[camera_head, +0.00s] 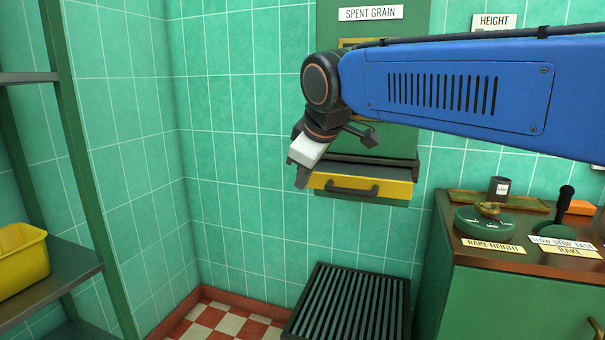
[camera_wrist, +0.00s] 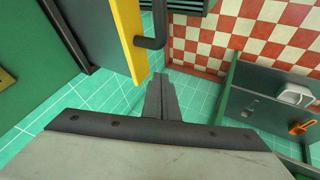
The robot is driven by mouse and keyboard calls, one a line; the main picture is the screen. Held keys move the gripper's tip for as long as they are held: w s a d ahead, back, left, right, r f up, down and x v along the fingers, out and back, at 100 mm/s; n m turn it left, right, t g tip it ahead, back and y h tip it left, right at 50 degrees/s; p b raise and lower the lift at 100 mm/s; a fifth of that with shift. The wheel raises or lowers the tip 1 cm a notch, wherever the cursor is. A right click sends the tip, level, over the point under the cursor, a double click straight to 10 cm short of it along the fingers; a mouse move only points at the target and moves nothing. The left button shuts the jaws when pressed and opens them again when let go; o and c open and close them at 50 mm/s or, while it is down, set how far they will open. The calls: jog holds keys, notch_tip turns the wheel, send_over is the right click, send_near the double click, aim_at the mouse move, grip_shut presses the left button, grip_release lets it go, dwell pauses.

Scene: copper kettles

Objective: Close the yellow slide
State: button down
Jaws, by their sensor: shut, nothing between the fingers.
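The yellow slide (camera_head: 397,189) is the yellow-fronted plate with a dark bar handle (camera_head: 352,186), low on the green housing (camera_head: 385,145) under the "SPENT GRAIN" label. It stands out from the housing, with its dark top showing behind the front. My gripper (camera_head: 300,180) is shut and empty, pointing down at the left end of the yellow front. In the wrist view the shut fingertips (camera_wrist: 161,82) are close to the yellow front (camera_wrist: 130,40) and the handle (camera_wrist: 155,30). I cannot tell whether they touch. My arm hides part of the housing.
A dark slatted grate (camera_head: 350,305) lies below the slide. At right a green cabinet (camera_head: 515,300) carries a rake-height dial (camera_head: 486,219), a black lever (camera_head: 564,205) and a cup (camera_head: 499,188). At left a shelf (camera_head: 55,275) holds a yellow bin (camera_head: 22,262).

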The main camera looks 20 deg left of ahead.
aim_at(320, 166)
jog(key=shift+w, duration=0.9)
jog(key=w, duration=1.1)
jog(key=shift+w, duration=0.1)
jog(key=shift+w+r, duration=0.1)
jog(key=shift+w, duration=0.05)
